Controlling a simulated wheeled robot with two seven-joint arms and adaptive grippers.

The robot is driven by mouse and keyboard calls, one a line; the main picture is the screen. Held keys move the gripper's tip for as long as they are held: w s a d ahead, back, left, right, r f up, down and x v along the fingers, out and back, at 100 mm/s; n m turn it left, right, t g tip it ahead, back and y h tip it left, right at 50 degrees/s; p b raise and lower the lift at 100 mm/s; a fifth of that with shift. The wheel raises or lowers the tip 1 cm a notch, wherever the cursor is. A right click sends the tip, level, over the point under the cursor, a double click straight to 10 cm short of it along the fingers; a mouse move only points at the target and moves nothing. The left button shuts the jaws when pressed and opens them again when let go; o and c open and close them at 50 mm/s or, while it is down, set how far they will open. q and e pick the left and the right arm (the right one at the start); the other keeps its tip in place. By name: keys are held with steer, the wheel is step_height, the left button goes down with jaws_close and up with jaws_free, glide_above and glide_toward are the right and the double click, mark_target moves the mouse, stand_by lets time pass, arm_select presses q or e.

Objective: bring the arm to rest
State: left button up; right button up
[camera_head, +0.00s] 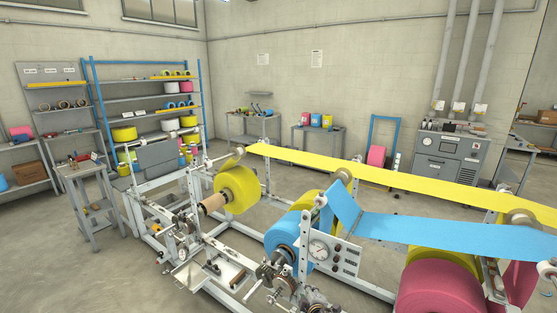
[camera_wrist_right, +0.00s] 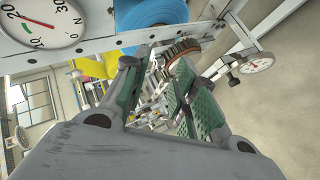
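My right gripper (camera_wrist_right: 158,92) shows in the right wrist view. Its two green-padded fingers stand apart, with nothing between the pads that I can see them holding. Behind the fingers are a toothed brown-grey wheel (camera_wrist_right: 180,50) and machine parts. In the head view I cannot make out either gripper clearly among the machine parts at the bottom. My left gripper is in neither view.
The wrapping machine fills the foreground, with a yellow web (camera_head: 390,176), a blue web (camera_head: 430,233), a yellow roll (camera_head: 238,186) and a dial panel (camera_head: 335,256). In the wrist view, a white gauge (camera_wrist_right: 42,22) is close by. Open floor (camera_head: 60,265) lies at left.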

steer(key=s+d+f+m+g, duration=0.1)
steer(key=s+d+f+m, duration=0.15)
steer(key=f, duration=0.55)
steer(key=s+d+f+m+g, duration=0.1)
steer(key=s+d+f+m, duration=0.2)
steer(key=f, duration=0.4)
steer(key=s+d+f+m+g+b, duration=0.15)
steer(key=s+d+f, duration=0.25)
steer(key=s+f, duration=0.4)
steer(key=s+d+f+m+g, duration=0.1)
steer(key=s+d+f+m, duration=0.3)
steer(key=f, duration=0.5)
steer(key=s+d+f+g, duration=0.1)
steer(key=s+f, duration=0.3)
steer(key=s, duration=0.3)
steer(key=s+d+f+g+b, duration=0.1)
steer(key=s+f, duration=0.3)
steer(key=s, duration=0.3)
steer(key=s+d+f+g, duration=0.1)
steer(key=s+f+g, duration=0.15)
steer(key=s, duration=0.45)
steer(key=s+f+g, duration=0.1)
steer(key=s+f, duration=0.2)
steer(key=s, duration=0.8)
steer(key=s+a+f+m+g+b, duration=0.1)
steer(key=s+f, duration=0.2)
steer(key=s, duration=0.7)
steer(key=shift+s+f+h+b, duration=0.15)
steer(key=shift+s+h+b, duration=0.15)
steer(key=shift+s+h, duration=0.1)
